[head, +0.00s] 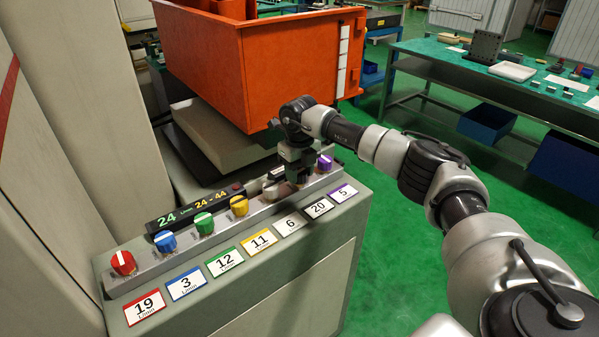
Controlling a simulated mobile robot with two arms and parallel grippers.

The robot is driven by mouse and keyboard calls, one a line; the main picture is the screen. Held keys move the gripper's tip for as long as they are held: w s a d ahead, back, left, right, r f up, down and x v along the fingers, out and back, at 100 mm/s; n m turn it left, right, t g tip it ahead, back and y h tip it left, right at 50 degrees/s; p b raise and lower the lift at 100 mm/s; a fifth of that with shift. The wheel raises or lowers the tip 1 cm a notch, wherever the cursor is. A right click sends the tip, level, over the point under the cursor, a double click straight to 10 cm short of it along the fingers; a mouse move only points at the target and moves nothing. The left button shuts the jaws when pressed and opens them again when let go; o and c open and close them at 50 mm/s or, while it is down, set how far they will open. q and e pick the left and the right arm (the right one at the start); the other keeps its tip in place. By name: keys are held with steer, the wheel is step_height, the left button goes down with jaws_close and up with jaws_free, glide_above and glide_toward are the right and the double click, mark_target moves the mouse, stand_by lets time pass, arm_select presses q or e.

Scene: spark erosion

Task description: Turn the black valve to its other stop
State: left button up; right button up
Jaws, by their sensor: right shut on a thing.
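A row of coloured valves runs along the top of the grey console (240,290). My right gripper (297,178) reaches down onto the row between the white valve (269,188) and the purple valve (325,162). It is shut on the black valve, which its fingers and wrist almost wholly hide, so I cannot read how it is turned. The black-framed label (319,208) in front of it reads 20. The display (195,207) behind the row shows 24 and, in yellow, 24 - 44. My left gripper is not in view.
Red (123,263), blue (165,241), green (204,223) and yellow (239,206) valves stand to the left. A large orange bin (215,60) is close behind my right wrist. A green-topped workbench (440,57) stands farther right, with open green floor between.

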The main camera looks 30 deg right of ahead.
mark_target(299, 171)
steer(key=n+b, duration=0.1)
steer(key=n, duration=0.3)
steer(key=n+b, duration=0.1)
steer(key=n, duration=0.3)
steer(key=shift+n, duration=0.4)
steer(key=n+b, duration=0.1)
steer(key=n, duration=0.3)
steer(key=shift+n, duration=2.1)
steer(key=o, duration=0.9)
steer(key=shift+o, duration=0.2)
step_height(299, 171, up, 11)
steer(key=b, duration=0.2)
